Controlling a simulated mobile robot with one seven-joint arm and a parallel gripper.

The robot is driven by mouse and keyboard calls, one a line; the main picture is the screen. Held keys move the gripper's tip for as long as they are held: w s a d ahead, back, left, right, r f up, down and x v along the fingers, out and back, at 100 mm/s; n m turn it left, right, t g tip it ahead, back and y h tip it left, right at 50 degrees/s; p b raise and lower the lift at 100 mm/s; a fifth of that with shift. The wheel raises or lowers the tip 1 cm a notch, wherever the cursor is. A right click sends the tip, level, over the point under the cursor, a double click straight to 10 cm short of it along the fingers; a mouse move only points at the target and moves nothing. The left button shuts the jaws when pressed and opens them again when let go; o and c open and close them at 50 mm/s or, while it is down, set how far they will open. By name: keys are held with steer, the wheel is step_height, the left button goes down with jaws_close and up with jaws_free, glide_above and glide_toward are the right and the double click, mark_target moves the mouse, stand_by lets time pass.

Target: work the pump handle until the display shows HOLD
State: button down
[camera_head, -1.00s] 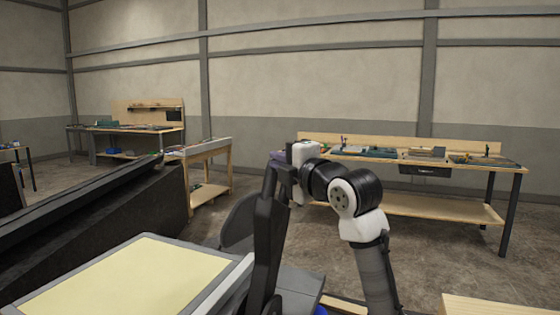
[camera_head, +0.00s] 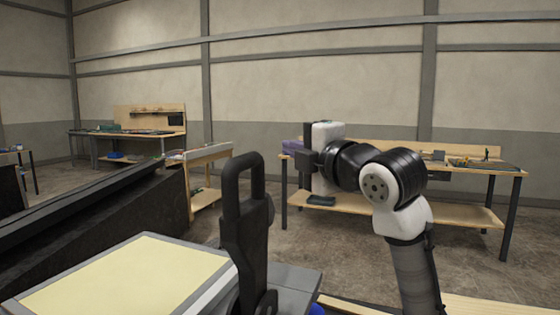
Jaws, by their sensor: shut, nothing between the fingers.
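The black pump handle (camera_head: 245,225) stands upright in the lower middle of the head view, with an open loop at its top. It rises beside a grey-framed panel with a pale yellow face (camera_head: 130,278); I see no lettering on that face. I cannot tell whether it is the display, and the word HOLD shows nowhere. My gripper (camera_head: 305,162) is to the right of the handle's top, apart from it in the picture. It is shut and empty, with its dark fingers pointing left; their tips are small and partly hidden.
A long dark sloped slab (camera_head: 90,205) lies on the left. A wooden workbench (camera_head: 470,215) with tools stands behind my arm, and a smaller wooden table (camera_head: 205,155) and another bench (camera_head: 130,133) stand farther left. Bare floor lies between them.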

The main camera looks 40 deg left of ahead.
steer(key=shift+s+d+r, duration=0.2)
steer(key=shift+d, duration=0.35)
steer(key=shift+s+d+r, duration=0.15)
steer(key=shift+s+d, duration=0.05)
steer(key=shift+d, duration=0.3)
stand_by(0.9)
